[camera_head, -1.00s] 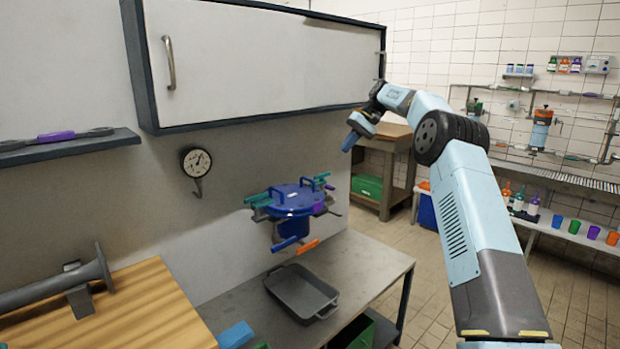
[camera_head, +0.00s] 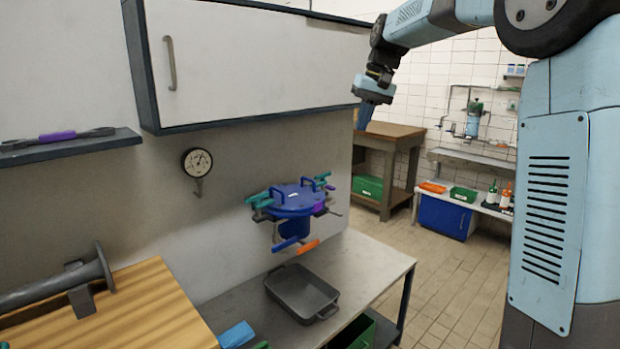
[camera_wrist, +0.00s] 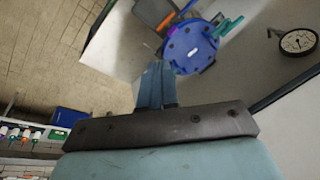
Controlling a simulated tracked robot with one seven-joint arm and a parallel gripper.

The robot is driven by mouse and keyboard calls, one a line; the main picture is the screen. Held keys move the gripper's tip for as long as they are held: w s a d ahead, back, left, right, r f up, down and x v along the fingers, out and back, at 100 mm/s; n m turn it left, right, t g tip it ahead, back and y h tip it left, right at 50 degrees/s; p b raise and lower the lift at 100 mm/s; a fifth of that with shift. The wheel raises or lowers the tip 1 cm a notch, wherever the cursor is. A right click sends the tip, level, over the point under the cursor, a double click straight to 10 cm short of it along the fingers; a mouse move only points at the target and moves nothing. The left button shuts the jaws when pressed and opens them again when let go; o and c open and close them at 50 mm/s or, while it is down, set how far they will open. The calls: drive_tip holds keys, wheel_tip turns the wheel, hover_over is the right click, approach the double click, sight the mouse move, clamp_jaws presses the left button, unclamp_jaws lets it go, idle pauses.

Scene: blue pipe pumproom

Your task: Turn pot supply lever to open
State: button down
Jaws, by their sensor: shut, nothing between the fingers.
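The blue lidded pot (camera_head: 295,200) is fixed at the wall above a metal bench. Several coloured levers surround it: teal ones (camera_head: 262,197) at the left and top right, a blue one (camera_head: 286,244) and an orange one (camera_head: 308,246) below. No label tells me which is the supply lever. My gripper (camera_head: 363,117) is shut and empty, above and to the right of the pot, well apart from it. In the wrist view my gripper (camera_wrist: 157,82) points toward the pot (camera_wrist: 190,46), and its fingers overlap the pot's lower left edge in the picture.
A white wall cabinet (camera_head: 255,62) hangs above the pot. A gauge (camera_head: 197,163) is on the wall at left. A grey tray (camera_head: 302,292) lies on the bench (camera_head: 360,265) below. The air between my gripper and the pot looks clear.

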drive_tip(key=s+d+f+m+t+h, duration=0.1)
drive_tip(key=s+d, duration=0.2)
drive_tip(key=s, duration=0.7)
drive_tip(key=s+d+f+t+h, duration=0.1)
drive_tip(key=s+d, duration=0.2)
drive_tip(key=s, duration=0.8)
drive_tip(key=s+d+f+t, duration=0.1)
drive_tip(key=s+d+f, duration=0.1)
drive_tip(key=s+f, duration=0.3)
drive_tip(key=s+d+f+t+h, duration=0.1)
drive_tip(key=s+f, duration=0.4)
drive_tip(key=s, duration=0.5)
drive_tip(key=shift+d+m, duration=0.3)
drive_tip(key=shift+d, duration=0.25)
